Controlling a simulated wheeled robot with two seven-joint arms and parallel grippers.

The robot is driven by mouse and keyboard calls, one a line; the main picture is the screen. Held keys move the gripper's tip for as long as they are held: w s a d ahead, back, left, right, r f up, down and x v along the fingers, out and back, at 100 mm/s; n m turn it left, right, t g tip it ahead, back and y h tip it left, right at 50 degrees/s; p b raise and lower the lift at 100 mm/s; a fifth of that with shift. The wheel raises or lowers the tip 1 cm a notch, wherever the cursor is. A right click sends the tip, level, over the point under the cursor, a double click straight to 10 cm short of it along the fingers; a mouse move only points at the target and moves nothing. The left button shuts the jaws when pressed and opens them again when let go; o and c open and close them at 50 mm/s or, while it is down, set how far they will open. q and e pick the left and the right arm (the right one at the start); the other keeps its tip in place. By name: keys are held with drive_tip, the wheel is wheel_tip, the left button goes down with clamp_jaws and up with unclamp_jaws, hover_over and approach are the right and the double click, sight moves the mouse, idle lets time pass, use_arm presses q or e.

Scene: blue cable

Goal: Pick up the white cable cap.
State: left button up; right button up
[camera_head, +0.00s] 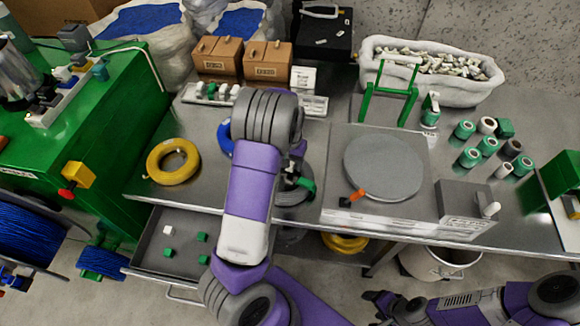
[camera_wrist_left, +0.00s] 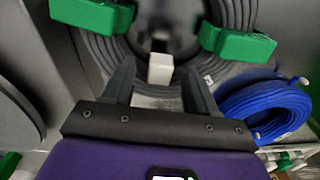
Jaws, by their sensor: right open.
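A small white block that looks like the white cable cap (camera_wrist_left: 160,68) shows in the left wrist view, in front of a dark round part within a grey cable coil (camera_wrist_left: 85,55). My left gripper (camera_wrist_left: 156,80) is open, with a dark finger on either side of the cap and gaps between. Whether a finger touches it I cannot tell. In the head view my left arm hides the cap and most of that gripper; part of the grey coil (camera_head: 290,197) shows beside it. My right gripper (camera_head: 378,304) is open and empty at the bottom, below the table.
Green clips (camera_wrist_left: 238,44) sit on the grey coil. A blue coil (camera_wrist_left: 262,105) lies beside it, and a yellow coil (camera_head: 173,161) farther left. A round grey plate (camera_head: 383,167) is at right. The open drawer (camera_head: 150,252) holds a white cube and several green ones.

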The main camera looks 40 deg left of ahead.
use_arm(q)
clamp_jaws()
